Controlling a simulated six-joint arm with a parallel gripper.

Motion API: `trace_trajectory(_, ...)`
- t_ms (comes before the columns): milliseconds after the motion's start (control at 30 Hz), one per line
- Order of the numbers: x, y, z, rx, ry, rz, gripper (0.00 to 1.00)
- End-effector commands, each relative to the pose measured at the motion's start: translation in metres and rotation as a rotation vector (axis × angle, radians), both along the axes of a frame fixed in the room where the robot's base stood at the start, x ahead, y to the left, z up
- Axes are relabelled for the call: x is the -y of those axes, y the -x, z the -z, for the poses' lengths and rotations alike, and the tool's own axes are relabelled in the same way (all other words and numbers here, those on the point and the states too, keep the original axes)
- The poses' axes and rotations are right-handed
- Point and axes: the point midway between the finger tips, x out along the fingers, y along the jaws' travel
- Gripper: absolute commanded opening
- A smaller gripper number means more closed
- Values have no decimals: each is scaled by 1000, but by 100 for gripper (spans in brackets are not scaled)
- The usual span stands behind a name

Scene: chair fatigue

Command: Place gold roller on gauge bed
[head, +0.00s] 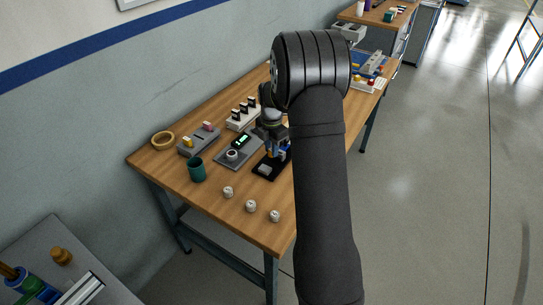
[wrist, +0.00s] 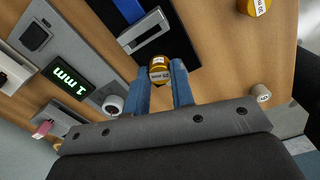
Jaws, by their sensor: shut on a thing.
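My gripper (wrist: 160,78) has two blue fingers shut on a gold roller (wrist: 159,66) with a dark labelled end, seen in the wrist view. The roller is held at the fingertips, in front of the near end of a black plate (wrist: 182,42). The plate carries a grey block (wrist: 144,30) and a blue strip (wrist: 131,9); I cannot tell for sure that it is the gauge bed. Whether the roller touches it is unclear. In the head view, my gripper (head: 272,150) is over the black plate (head: 259,173), partly hidden by my arm.
A grey gauge unit (head: 222,160) with a lit display (wrist: 69,78) stands beside the plate. A green cup (head: 197,170) and several small white pieces (head: 250,206) are near the front. Another gold roller (wrist: 253,6) lies to the right in the wrist view.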

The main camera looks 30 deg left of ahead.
Motion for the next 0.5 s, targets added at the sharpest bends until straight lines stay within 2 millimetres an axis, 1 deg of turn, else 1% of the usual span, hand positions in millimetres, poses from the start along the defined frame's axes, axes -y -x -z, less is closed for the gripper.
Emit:
trace_trajectory(67, 0, 0, 6, -1, 1, 0, 0)
trace_trajectory(200, 0, 1, 27, -3, 2, 0, 0)
trace_trajectory(300, 0, 0, 39, -2, 2, 0, 0)
trace_trajectory(500, 0, 0, 39, 0, 0, 0, 0)
